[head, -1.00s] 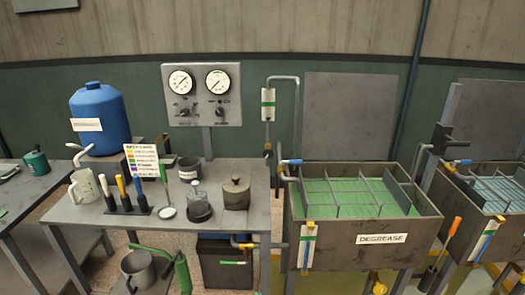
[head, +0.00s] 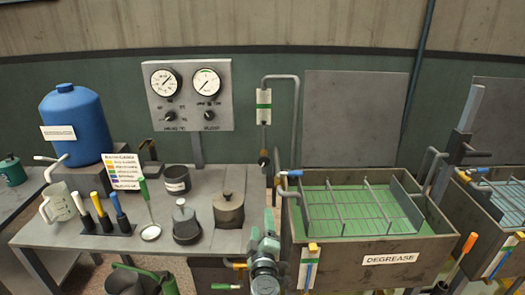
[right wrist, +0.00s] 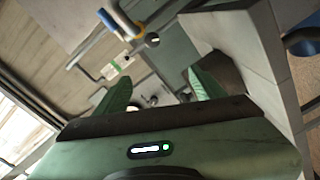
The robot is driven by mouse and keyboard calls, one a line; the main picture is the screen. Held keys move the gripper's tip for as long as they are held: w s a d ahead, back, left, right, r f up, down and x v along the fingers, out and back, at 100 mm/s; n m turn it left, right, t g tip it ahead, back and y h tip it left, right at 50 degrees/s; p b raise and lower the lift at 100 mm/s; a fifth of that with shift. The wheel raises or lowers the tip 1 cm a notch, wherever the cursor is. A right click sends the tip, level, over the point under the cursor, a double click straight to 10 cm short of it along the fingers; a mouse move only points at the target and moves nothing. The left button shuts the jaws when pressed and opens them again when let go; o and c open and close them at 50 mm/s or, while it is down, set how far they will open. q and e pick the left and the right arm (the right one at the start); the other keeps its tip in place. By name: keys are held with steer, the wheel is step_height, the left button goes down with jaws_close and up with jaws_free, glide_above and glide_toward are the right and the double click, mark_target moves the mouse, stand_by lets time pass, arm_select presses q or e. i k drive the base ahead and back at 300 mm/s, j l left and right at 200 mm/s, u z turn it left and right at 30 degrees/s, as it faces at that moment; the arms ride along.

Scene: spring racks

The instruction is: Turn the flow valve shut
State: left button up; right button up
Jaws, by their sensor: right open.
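A blue-handled valve (head: 291,173) sits on the pipe at the left rim of the DEGREASE tank (head: 440,247); its blue handle (right wrist: 120,22) also shows in the right wrist view. A flow tube with green bands (head: 264,106) hangs on the grey pipe above, with a dark fitting (head: 263,158) below it. No label marks which is the flow valve. My right gripper (head: 262,230) is in front of the gap between bench and tank, below the blue handle and apart from it. In the right wrist view its green fingers (right wrist: 160,92) are spread and empty. My left gripper is out of view.
The grey bench (head: 110,243) on the left carries pots, a jug (head: 60,203) and a blue drum (head: 77,125). A gauge panel (head: 190,95) stands behind. A yellow-handled valve (head: 313,247) and a green-handled lever (head: 226,286) are near my gripper.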

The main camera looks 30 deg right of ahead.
mark_target(264, 161)
steer(key=i+l, duration=0.75)
steer(key=i, duration=0.1)
